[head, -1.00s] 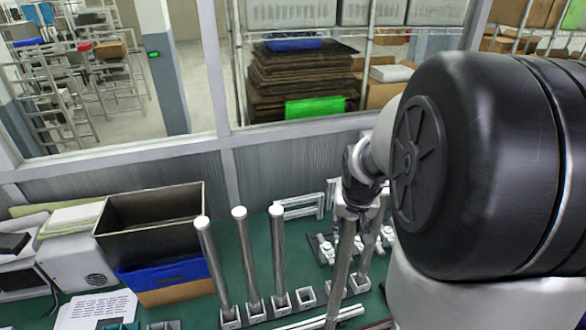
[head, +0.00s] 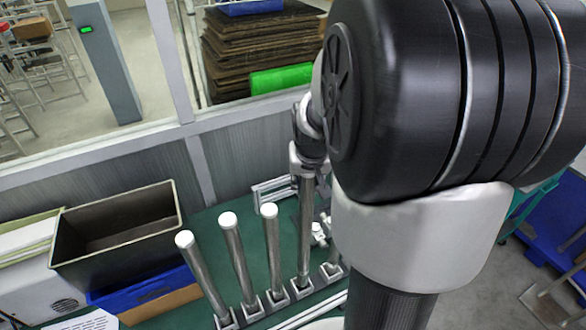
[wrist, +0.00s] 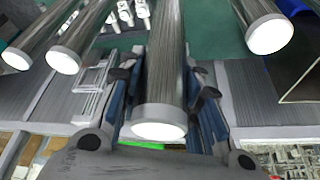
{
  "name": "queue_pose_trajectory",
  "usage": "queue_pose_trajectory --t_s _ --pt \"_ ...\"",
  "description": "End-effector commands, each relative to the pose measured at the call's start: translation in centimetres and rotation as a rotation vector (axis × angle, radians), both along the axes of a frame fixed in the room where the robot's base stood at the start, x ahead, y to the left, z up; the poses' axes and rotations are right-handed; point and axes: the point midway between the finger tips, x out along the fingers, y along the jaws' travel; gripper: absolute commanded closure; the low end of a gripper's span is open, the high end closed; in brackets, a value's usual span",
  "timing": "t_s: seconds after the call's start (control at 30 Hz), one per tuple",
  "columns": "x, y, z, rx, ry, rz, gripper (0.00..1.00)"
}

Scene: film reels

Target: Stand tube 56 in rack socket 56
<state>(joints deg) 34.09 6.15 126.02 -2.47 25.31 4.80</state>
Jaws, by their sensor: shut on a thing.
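A grey metal tube (head: 305,228) hangs upright below my gripper (head: 308,168) in the head view. In the wrist view, my gripper (wrist: 163,88) is shut on this tube (wrist: 167,60), with a finger on each side and the white end cap towards the camera. In the head view, the tube's lower end meets the fourth socket from the left of the rack (head: 302,288). I cannot tell whether it is seated inside or just above. No number is legible on tube or socket.
Three white-capped tubes stand left of the held one: left (head: 203,277), middle (head: 238,258) and right (head: 272,247). Another socket (head: 332,270) lies just right. A dark open bin (head: 117,228) sits above a blue bin (head: 145,288) at left. A window wall rises behind the bench.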

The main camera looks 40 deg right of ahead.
Motion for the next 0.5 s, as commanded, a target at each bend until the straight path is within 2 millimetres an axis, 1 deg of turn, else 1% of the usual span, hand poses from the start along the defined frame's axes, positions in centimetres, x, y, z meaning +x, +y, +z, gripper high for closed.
queue_pose_trajectory --t_s 0.03,0.3,0.5 --pt "0.1 0.0 -0.7 -0.001 -0.002 0.000 1.00" --pt "0.0 0.0 -3.5 0.000 0.000 0.000 1.00" --pt "0.1 0.0 -4.5 -0.001 -0.002 0.000 1.00"
